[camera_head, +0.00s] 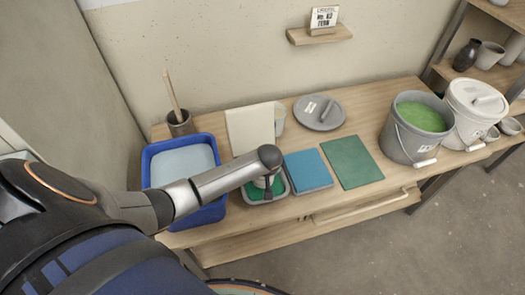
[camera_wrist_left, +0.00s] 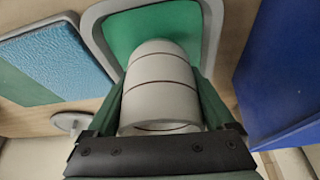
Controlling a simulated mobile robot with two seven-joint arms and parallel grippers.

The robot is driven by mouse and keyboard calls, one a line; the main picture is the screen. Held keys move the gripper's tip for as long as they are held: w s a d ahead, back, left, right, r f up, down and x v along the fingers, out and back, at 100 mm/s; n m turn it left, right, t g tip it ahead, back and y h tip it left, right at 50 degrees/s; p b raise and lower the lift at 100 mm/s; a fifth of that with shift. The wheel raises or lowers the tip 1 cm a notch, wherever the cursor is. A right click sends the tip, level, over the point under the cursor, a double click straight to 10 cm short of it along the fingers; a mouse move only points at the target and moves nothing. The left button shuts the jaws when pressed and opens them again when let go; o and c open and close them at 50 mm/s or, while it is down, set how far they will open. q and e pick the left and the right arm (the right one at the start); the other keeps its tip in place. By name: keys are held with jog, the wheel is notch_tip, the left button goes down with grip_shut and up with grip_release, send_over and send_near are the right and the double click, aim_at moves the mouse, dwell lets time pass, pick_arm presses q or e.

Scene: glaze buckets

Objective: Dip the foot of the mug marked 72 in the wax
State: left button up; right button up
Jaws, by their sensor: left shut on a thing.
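A pale grey mug with thin dark rings (camera_wrist_left: 160,85) is between the fingers of my left gripper (camera_wrist_left: 160,112). The gripper is shut on it. No number 72 shows on the side I see. In the head view my left gripper (camera_head: 268,182) is over a small pale tray (camera_head: 284,193) with a green surface, which may be the wax. The tray's rim shows behind the mug in the left wrist view (camera_wrist_left: 92,22). My arm hides most of the mug in the head view, and I cannot tell whether its foot touches the green surface. My right gripper is out of view.
A blue tub (camera_head: 150,165) of pale liquid stands left of the tray. A blue textured pad (camera_head: 308,170) and a green pad (camera_head: 351,161) lie to the right. Further right stand a grey bucket of green glaze (camera_head: 402,145) and a white lidded bucket (camera_head: 470,125). A grey disc (camera_head: 318,113) lies behind.

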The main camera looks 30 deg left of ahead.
pick_arm(q)
notch_tip(320, 180, up, 2)
jog(key=shift+r+p, duration=0.25)
jog(key=shift+p, duration=0.6)
jog(key=shift+r, duration=1.05)
